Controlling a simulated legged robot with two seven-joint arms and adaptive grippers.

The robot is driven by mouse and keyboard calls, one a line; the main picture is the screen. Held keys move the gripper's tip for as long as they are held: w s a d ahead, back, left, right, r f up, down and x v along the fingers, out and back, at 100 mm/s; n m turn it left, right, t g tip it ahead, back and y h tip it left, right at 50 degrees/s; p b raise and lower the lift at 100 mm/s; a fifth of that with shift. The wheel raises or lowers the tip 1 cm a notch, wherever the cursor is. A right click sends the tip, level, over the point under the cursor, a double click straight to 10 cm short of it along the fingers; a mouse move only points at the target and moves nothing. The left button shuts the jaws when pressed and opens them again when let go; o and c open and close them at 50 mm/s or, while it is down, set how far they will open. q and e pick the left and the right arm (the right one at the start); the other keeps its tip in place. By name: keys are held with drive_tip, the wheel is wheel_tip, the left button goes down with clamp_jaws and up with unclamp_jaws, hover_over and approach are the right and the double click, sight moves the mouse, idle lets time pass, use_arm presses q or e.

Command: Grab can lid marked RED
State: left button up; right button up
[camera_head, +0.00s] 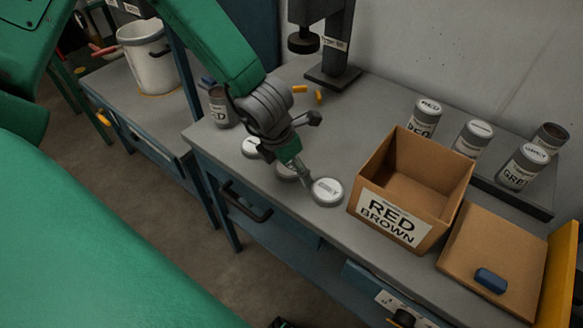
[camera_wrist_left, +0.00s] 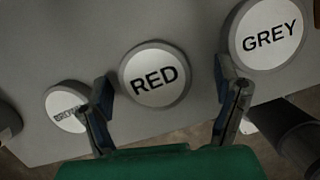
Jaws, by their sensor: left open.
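The can lid marked RED (camera_wrist_left: 155,78) is a round pale disc with a grey rim, lying on the grey bench. In the wrist view it sits between and beyond the two fingertips of my left gripper (camera_wrist_left: 168,92), which is open and empty. In the head view my left gripper (camera_head: 296,165) hangs over the row of lids and mostly hides the middle one (camera_head: 284,173). The BROWN lid (camera_wrist_left: 66,112) is on the left in the wrist view, partly behind a finger. The GREY lid (camera_wrist_left: 267,33) is on the right. My right gripper does not show.
A cardboard box (camera_head: 452,195) labelled RED BROWN stands right of the lids. Lidded cans, including a RED one (camera_head: 425,117), stand behind it. Another can (camera_head: 218,107) is left of my arm. A dark stand (camera_head: 333,75) rises at the back. A blue block (camera_head: 490,280) lies on cardboard.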

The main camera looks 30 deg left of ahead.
use_arm(q)
drive_tip(key=c, duration=1.2)
drive_tip(key=shift+o, duration=0.2)
drive_tip(key=shift+s+a+f, duration=0.1)
drive_tip(key=shift+a, duration=0.45)
